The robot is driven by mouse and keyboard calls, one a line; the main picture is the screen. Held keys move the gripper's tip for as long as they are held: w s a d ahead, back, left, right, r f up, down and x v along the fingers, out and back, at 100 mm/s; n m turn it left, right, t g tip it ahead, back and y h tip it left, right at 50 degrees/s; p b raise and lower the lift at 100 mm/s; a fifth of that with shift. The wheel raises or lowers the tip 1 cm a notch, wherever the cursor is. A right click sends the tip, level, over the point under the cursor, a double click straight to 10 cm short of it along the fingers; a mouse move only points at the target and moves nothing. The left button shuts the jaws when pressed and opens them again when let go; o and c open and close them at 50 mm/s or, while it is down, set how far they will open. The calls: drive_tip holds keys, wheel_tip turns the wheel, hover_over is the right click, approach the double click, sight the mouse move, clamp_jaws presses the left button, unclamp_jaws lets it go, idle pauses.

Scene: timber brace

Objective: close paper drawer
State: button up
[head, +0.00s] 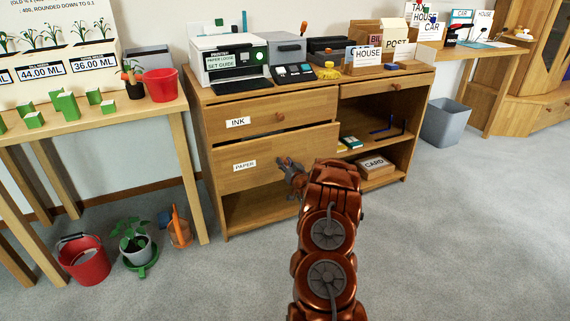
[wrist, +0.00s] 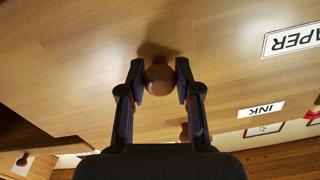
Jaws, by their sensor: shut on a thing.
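The paper drawer (head: 240,182) is the lower wooden drawer of the cabinet, with a PAPER label (head: 245,165) on its front. Its front appears to stand out from the cabinet, under the ink drawer (head: 300,113). In the wrist view, a round brown knob (wrist: 160,78) on the paper drawer front sits between the two fingertips. My gripper (head: 292,175) is shut on this knob, and it also shows in the wrist view (wrist: 160,76). In the head view the knob is hidden behind my gripper and arm. The PAPER label also shows upside down in the wrist view (wrist: 292,39).
The cabinet (head: 400,85) carries a printer (head: 230,60) and several boxes on top. An open shelf bay on the right holds a CARD box (head: 375,165). A red bucket (head: 84,258) and potted plant (head: 133,245) stand left on the floor. Carpet (head: 450,230) at right is clear.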

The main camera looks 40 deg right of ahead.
sight(281, 157)
clamp_jaws()
drive_tip(key=shift+w, duration=0.1)
drive_tip(key=shift+w+d+r+p, duration=0.15)
drive_tip(key=shift+w+p, duration=0.15)
drive_tip(key=shift+w, duration=0.05)
drive_tip(key=shift+p+x, duration=0.6)
drive_tip(key=shift+x, duration=0.55)
drive_tip(key=shift+w+d, duration=0.1)
drive_tip(key=shift+w, duration=0.1)
drive_tip(key=o, duration=1)
unclamp_jaws()
drive_tip(key=shift+w, duration=0.1)
